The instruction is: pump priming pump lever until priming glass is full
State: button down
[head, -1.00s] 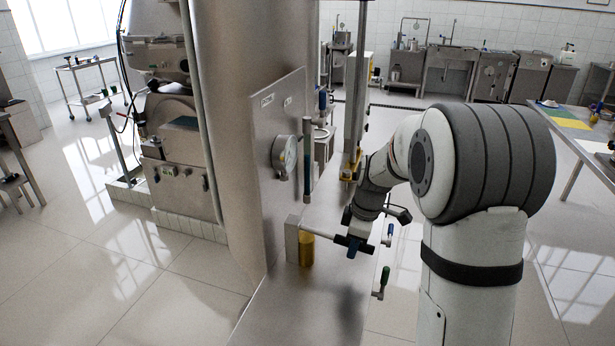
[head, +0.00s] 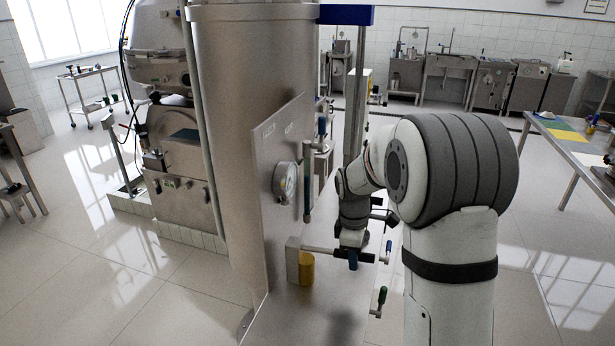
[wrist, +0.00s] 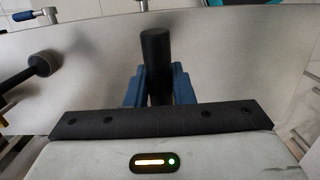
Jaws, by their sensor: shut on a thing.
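The priming pump has a pale block (head: 293,262) and a yellow cylinder (head: 306,270) low on the steel panel's front. Its lever (head: 320,249) is a thin grey rod reaching right from the block to a black handle (head: 367,257). My gripper (head: 352,262) is shut on this handle from above. In the wrist view the black round handle (wrist: 156,60) stands between the blue fingers (wrist: 158,88). A thin upright tube (head: 308,170) beside the gauge may be the priming glass. I cannot tell its fill level.
A round gauge (head: 284,183) sits on the panel (head: 265,170). A steel post (head: 355,100) rises behind my wrist. The large separator column (head: 225,120) stands left.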

jog(key=r+p, duration=0.1)
jog(key=r+h+p, duration=0.2)
jog(key=r+p, duration=0.1)
jog(key=shift+w+a+g, duration=0.15)
jog(key=shift+a+g, duration=0.25)
jog(key=shift+w+a+r+g+h+p, duration=0.1)
jog(key=shift+a+r+g+h+p, duration=0.1)
jog(key=shift+r+h+p, duration=0.4)
jog(key=shift+w+a+r+g+h+p, duration=0.1)
jog(key=shift+a+r+g+h+p, duration=0.1)
jog(key=shift+r+h+p, duration=0.35)
jog(key=shift+d+f, duration=0.1)
jog(key=shift+f, duration=0.1)
